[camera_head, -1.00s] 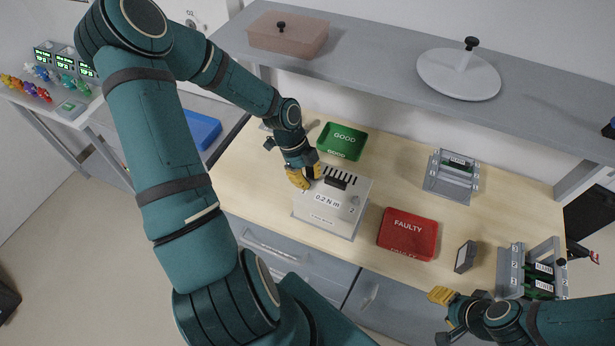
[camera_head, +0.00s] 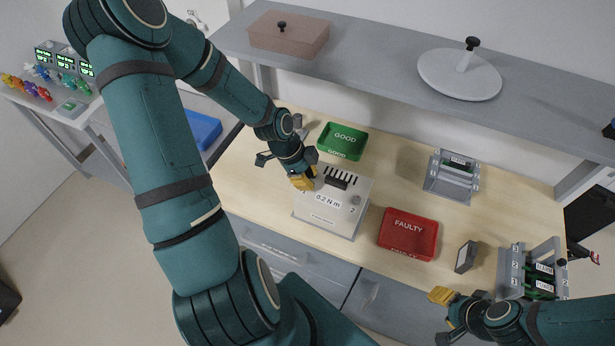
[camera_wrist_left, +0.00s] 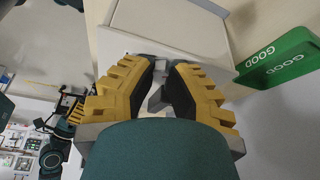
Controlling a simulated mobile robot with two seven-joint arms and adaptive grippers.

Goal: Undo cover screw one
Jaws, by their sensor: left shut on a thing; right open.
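The grey box with the cover (camera_head: 330,222) stands on the wooden bench, marked "0.2 N m". A dark knob-like screw (camera_head: 355,200) shows beside the number 2. My left gripper (camera_head: 310,180) is at the box's upper left corner. Its yellow fingers hide cover screw one there. In the left wrist view the fingers (camera_wrist_left: 158,85) are closed in on a small grey piece, mostly hidden between the dark pads. My right gripper (camera_head: 445,306) is open, at the bench's front edge, away from the box.
A green GOOD tray (camera_head: 357,155) lies just behind the box and a red FAULTY tray (camera_head: 390,243) to its right. Grey racks (camera_head: 438,180) and a small dark block (camera_head: 466,256) stand further right. A shelf (camera_head: 370,65) overhangs the back of the bench.

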